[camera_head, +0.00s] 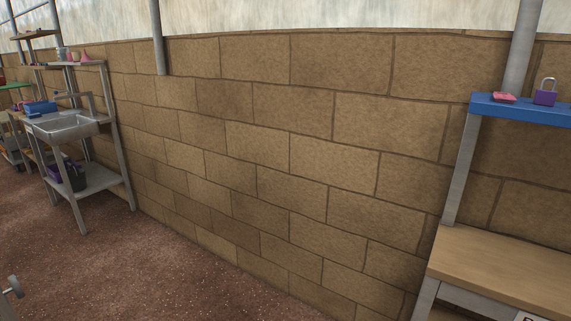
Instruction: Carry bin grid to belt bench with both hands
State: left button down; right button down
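I cannot make out a bin grid in this view. A bench with a wooden top (505,268) and grey metal legs stands at the right edge, cut off by the frame. A white label at its lower edge is only partly visible, so I cannot tell whether this is the belt bench. Neither of my grippers can be made out.
A metal sink stand (62,128) with a blue item (40,107) stands at the left by the block wall (255,150). A blue shelf (520,108) above the bench holds a purple padlock (545,96) and a pink item (505,97). Reddish floor (150,265) is clear between them.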

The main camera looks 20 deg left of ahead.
aim_at(522, 287)
jog(key=i+u, duration=0.35)
jog(key=i, duration=0.15)
jog(key=i+u, duration=0.6)
jog(key=i, duration=1)
jog(key=i+u, duration=0.35)
jog(key=i+l+u, duration=0.15)
jog(key=u, duration=0.15)
jog(key=i+u, duration=0.1)
jog(key=u, duration=1.2)
